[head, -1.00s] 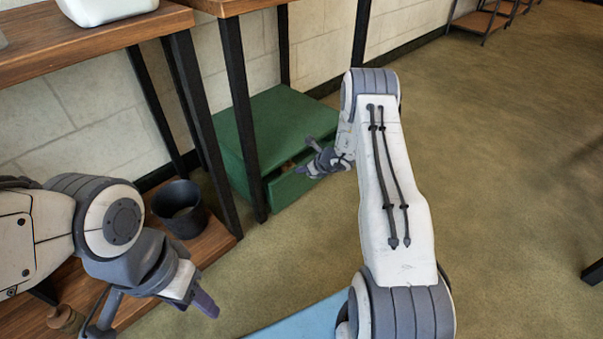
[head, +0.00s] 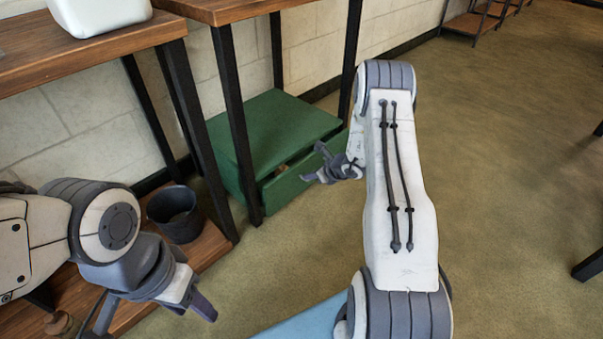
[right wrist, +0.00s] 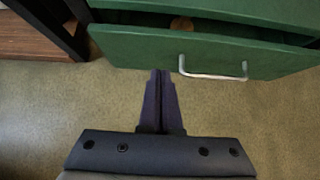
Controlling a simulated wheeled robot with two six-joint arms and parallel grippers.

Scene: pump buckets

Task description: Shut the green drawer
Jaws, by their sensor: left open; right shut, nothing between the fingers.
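The green drawer (head: 302,178) sits low in a green cabinet (head: 275,130) on the floor and is pulled part way out. In the right wrist view the drawer front (right wrist: 135,48) shows a silver bar handle (right wrist: 213,70), with a dark gap above it and a small brown thing (right wrist: 181,24) inside. My right gripper (right wrist: 161,74) is shut and empty, its tips near the drawer front, left of the handle. I cannot tell whether they touch. It also shows in the head view (head: 312,178). My left gripper (head: 190,305) is open and empty at lower left, far from the drawer.
A dark bucket (head: 176,214) stands on a low wooden shelf (head: 215,243).

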